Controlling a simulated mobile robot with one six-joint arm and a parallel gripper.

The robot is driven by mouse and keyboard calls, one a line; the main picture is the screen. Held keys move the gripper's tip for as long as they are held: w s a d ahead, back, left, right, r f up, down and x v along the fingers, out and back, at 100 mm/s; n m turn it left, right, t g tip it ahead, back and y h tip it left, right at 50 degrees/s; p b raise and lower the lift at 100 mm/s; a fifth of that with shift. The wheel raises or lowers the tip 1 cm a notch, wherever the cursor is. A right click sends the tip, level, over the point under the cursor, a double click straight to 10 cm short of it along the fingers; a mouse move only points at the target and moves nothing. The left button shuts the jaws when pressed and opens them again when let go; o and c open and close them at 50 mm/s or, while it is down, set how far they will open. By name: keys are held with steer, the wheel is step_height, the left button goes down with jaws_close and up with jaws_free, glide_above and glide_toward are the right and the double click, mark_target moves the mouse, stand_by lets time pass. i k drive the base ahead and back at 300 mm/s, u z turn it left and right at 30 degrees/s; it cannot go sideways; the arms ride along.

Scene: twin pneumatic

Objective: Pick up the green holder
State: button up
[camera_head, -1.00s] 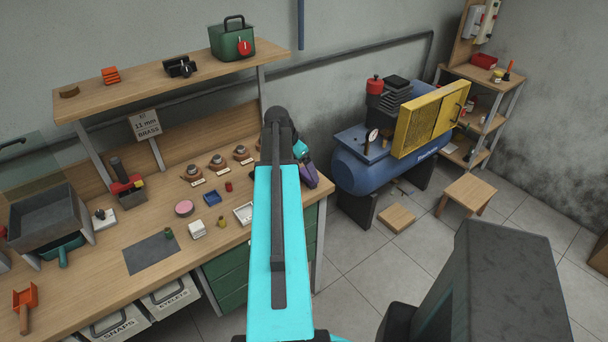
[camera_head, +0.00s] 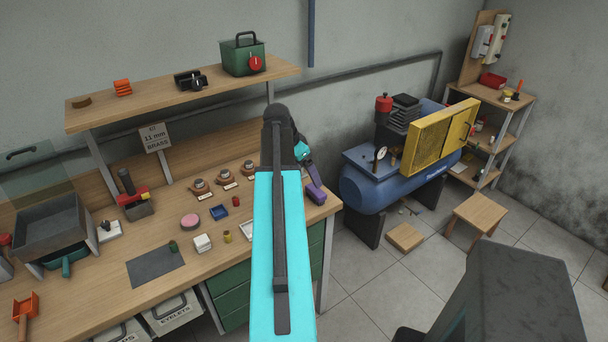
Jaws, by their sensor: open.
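The green holder appears to be the small dark green cylinder (camera_head: 173,246) standing at the upper right part of the grey mat (camera_head: 152,267) on the workbench. My cyan arm reaches away from the camera, and its teal wrist shows behind it on the right. My gripper (camera_head: 316,195), a purple and dark end, is over the right end of the bench, well to the right of the green holder and apart from it. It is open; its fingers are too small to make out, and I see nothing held.
A raised shelf (camera_head: 200,88) overhangs the bench's back. A blue compressor (camera_head: 385,190) stands right of the bench.

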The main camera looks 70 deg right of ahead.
mark_target(172, 244)
steer(key=k, duration=1)
